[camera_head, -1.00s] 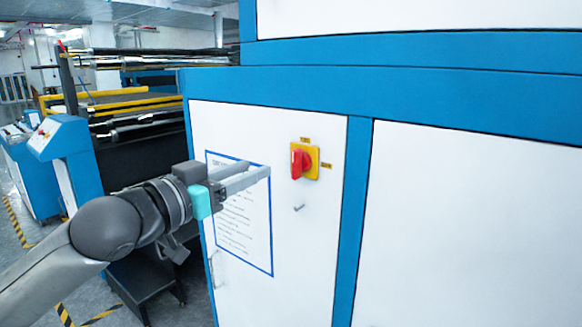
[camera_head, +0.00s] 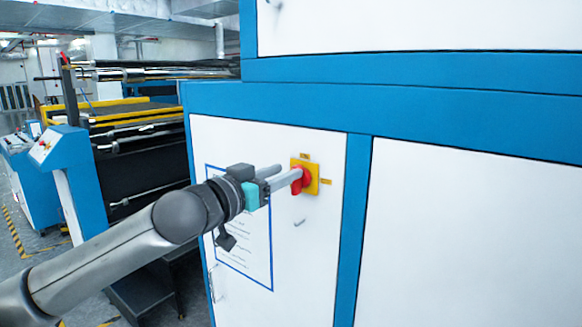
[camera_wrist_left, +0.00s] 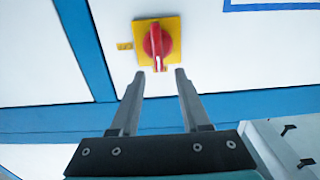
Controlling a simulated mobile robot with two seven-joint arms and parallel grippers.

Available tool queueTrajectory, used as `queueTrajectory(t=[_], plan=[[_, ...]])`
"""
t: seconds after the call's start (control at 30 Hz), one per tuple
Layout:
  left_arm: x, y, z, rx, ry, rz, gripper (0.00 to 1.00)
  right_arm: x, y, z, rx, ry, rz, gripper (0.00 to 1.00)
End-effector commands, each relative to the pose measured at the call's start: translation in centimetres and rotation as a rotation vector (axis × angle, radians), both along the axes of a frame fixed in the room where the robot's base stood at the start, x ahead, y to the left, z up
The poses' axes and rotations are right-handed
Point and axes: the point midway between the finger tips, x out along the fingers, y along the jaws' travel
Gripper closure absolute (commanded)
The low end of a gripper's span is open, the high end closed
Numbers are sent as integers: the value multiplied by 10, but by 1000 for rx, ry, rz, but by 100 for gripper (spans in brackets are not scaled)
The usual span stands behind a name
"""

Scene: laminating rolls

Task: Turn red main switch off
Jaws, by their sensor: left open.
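The red main switch (camera_head: 297,184) is a red rotary knob on a yellow square plate (camera_head: 313,182), mounted on the white cabinet door. In the left wrist view the red knob (camera_wrist_left: 157,42) stands lengthwise up and down the picture, with a white mark at its near end. My left gripper (camera_head: 289,174) is open and empty, its fingertips close to the knob. In the left wrist view the open fingers (camera_wrist_left: 163,73) point at the knob, one to each side of its near end. I cannot tell whether they touch it. My right gripper is not in view.
The white cabinet door (camera_head: 318,250) has a blue frame and a small handle (camera_head: 300,222) below the switch. A blue-edged paper sheet (camera_head: 255,262) is on the door behind my gripper. Rollers and a blue console (camera_head: 62,150) stand at the left.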

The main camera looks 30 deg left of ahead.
Motion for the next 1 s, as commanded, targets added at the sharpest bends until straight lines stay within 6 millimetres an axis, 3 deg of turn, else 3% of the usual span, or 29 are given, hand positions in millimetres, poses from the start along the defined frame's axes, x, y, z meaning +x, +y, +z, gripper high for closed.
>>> queueTrajectory(t=[0.4,0.87,1.0], plan=[[28,-2,2,-1,-2,0,54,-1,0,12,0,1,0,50],[32,-3,0,1,0,-1,54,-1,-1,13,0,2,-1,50],[32,-3,0,1,0,-1,70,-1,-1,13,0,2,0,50]])
